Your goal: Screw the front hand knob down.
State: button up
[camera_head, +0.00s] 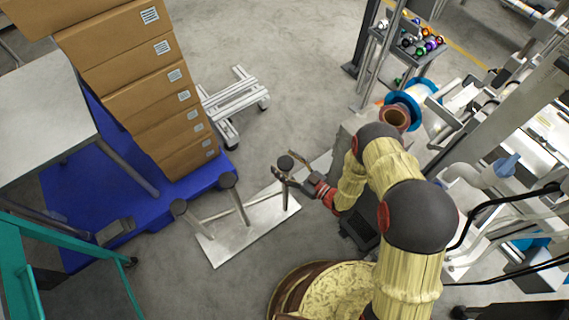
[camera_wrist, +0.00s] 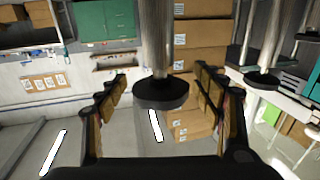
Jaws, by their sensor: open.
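A silver plate (camera_head: 240,235) on the floor bears upright posts with dark round knobs. One dark knob (camera_head: 285,162) stands at the plate's right end, close to my gripper (camera_head: 281,160). In the wrist view, which looks upside down, this knob (camera_wrist: 161,93) on its grey post (camera_wrist: 156,35) sits between the two spread fingers of my gripper (camera_wrist: 160,78). The fingers are open, with a gap visible on both sides of the knob. Two other knobs, a middle one (camera_head: 227,180) and a left one (camera_head: 179,207), stand farther left on their posts.
Stacked cardboard boxes (camera_head: 150,80) stand on a blue pallet (camera_head: 75,210) at the left. A teal cart (camera_head: 20,265) is at the lower left. A copper-coloured reel (camera_head: 395,118) and machinery stand at the right.

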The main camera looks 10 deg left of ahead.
jog(key=shift+a, duration=0.1)
jog(key=shift+c, duration=0.9)
jog(key=c, duration=1)
